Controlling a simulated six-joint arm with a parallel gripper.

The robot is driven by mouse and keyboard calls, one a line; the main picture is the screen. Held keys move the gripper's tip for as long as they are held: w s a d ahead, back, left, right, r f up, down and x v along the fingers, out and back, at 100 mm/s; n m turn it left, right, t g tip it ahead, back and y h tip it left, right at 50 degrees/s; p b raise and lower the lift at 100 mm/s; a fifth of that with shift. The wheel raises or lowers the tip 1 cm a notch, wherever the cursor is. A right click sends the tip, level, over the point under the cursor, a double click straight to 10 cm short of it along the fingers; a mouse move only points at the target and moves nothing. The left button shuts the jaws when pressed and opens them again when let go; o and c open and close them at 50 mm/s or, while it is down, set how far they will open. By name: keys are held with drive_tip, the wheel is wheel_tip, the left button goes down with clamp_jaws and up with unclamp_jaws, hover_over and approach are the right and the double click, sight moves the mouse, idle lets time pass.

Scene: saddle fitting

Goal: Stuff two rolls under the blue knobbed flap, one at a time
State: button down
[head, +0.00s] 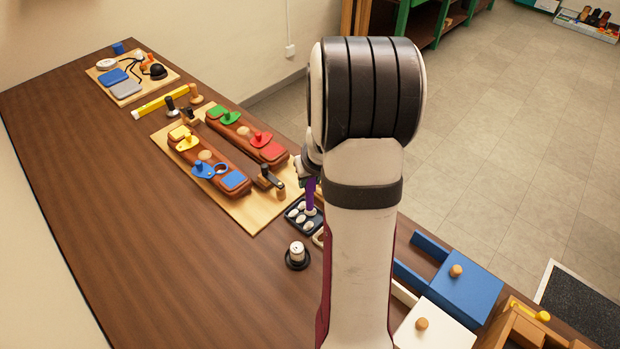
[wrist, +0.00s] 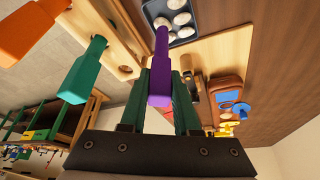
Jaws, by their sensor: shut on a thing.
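The blue knobbed flap (head: 203,170) lies on the nearer brown padded bar on the wooden board. It also shows in the wrist view (wrist: 241,108). Several white rounded pieces, apparently the rolls (head: 301,216), sit in a dark tray (head: 291,213) to the right of the board; the tray shows at the top of the wrist view (wrist: 151,12). My gripper (wrist: 160,95) is shut on a purple stick-like tool (wrist: 160,62). The tool's far end reaches to the tray, among the rolls; I cannot tell whether it touches one. My arm hides part of the tray in the head view.
Green (head: 229,117) and red (head: 260,139) knobbed flaps lie on the farther bar, a yellow one (head: 187,142) on the nearer. A black-based white cylinder (head: 296,254) stands near the tray. Blue (head: 465,290) and white boxes are at lower right. The left tabletop is clear.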

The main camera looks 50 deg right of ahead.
drive_tip(key=shift+s, duration=0.1)
idle(0.3)
drive_tip(key=shift+r, duration=3.5)
